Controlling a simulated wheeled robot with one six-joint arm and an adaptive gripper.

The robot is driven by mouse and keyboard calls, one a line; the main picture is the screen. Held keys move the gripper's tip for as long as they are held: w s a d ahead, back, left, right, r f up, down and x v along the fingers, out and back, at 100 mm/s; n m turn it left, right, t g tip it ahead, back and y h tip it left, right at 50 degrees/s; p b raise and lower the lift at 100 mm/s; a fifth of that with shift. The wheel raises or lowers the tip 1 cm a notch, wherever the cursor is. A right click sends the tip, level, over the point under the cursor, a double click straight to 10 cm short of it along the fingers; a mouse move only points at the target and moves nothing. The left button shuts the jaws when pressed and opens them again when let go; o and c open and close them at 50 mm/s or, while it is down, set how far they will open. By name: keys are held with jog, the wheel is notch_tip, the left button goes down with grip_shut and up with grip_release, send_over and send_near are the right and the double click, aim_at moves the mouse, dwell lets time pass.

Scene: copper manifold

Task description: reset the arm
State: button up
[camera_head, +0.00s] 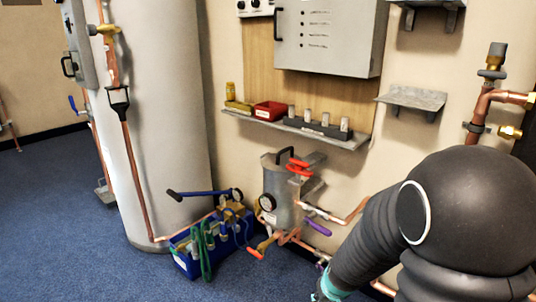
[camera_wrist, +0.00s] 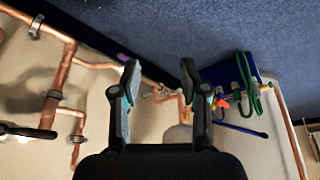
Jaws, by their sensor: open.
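My arm fills the lower right of the head view as a dark, ribbed link with a rounded black joint. In the wrist view my gripper (camera_wrist: 163,95) is open, its two dark fingers apart with nothing between them. Beyond the fingers, copper pipes (camera_wrist: 62,75) run along the wall at the left. In the head view the copper manifold's grey vessel (camera_head: 282,190) stands low by the wall, with a red handle (camera_head: 299,167), a purple handle (camera_head: 318,227) and a gauge. My fingertips are hidden or cut off in the head view.
A blue crate (camera_head: 187,262) with hoses and gauges sits on the blue carpet (camera_head: 90,255); it shows in the wrist view too. A large white tank (camera_head: 165,110) stands at left. A shelf (camera_head: 342,142) holds a red bin (camera_head: 270,111). Copper pipe (camera_head: 478,110) rises at right.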

jog(key=s+r+p, duration=0.1)
jog(key=s+r, duration=0.9)
jog(key=r, duration=0.3)
jog(key=s+r+m+t+p, duration=0.1)
jog(key=s+r, duration=0.9)
jog(key=r, duration=0.2)
jog(key=shift+r+m, duration=0.3)
jog(key=shift+r, duration=0.05)
jog(key=shift+d, duration=0.1)
